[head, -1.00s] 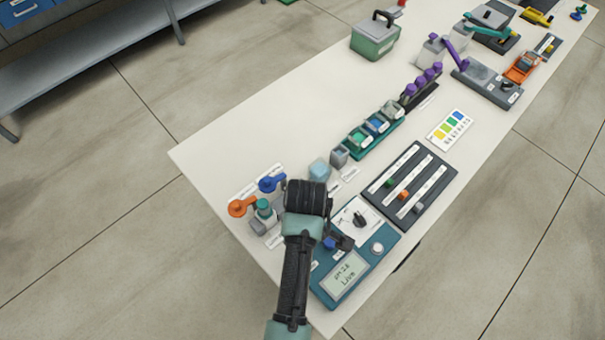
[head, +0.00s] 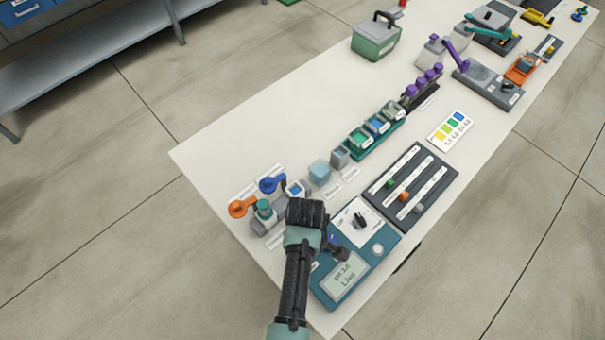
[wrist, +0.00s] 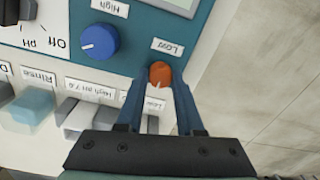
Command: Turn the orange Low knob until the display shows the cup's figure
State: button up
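The orange Low knob (wrist: 160,73) is in the wrist view at the edge of the teal meter box, beside its Low label. My gripper (wrist: 160,84) is open, with its two blue fingertips on either side of the knob; I cannot tell whether they touch it. In the head view my gripper (head: 312,240) hides the knob. The display (head: 344,278) shows a pH figure above "Live"; its digits are too small to read surely. A Low cup (wrist: 153,123) is partly hidden between my fingers, its figure unreadable.
The blue High knob (wrist: 99,41) is left of the orange one. A High pH 7.0 cup (wrist: 78,120) and a light blue Rinse cup (wrist: 32,108) stand nearby. A slider panel (head: 412,188) lies beyond the meter. The table edge is close by.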

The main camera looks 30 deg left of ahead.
grip_shut()
jog(key=shift+m, duration=0.4)
jog(key=m+p, duration=0.1)
jog(key=m, duration=0.2)
jog(key=shift+r+p, duration=0.1)
jog(key=shift+p, duration=0.25)
jog(key=m+p, duration=0.1)
jog(key=m, duration=0.2)
jog(key=shift+m, duration=0.3)
jog(key=m+p, duration=0.1)
jog(key=m, duration=0.3)
jog(key=shift+d, duration=0.1)
jog(key=shift+m+p, duration=0.5)
jog(key=shift+m, duration=1.6)
